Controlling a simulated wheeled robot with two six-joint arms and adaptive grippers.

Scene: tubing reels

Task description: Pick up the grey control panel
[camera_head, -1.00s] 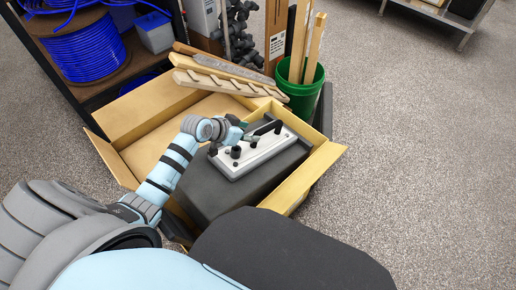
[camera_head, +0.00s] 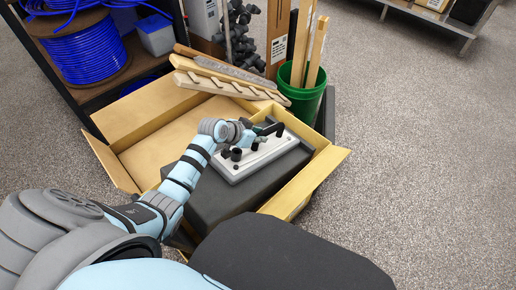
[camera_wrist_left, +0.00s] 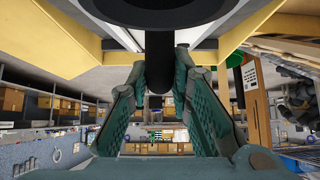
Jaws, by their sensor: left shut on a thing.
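The grey control panel (camera_head: 262,158) is a light slab with several black knobs and posts on top. It lies on a dark grey block (camera_head: 228,200) in the open cardboard box. My left gripper (camera_head: 264,131) reaches over the panel's far side, at one of its black posts. In the left wrist view my left gripper (camera_wrist_left: 159,75) has its green fingers on both sides of a black post (camera_wrist_left: 159,55) and is shut on it. Much of the panel is outside the wrist view. My right gripper is not in view.
The cardboard box (camera_head: 322,172) has its flaps spread out. Wooden pieces (camera_head: 225,80) lie across its far side. A green bucket (camera_head: 305,98) with wooden sticks stands just behind. A shelf with blue tubing reels (camera_head: 80,55) is at the left.

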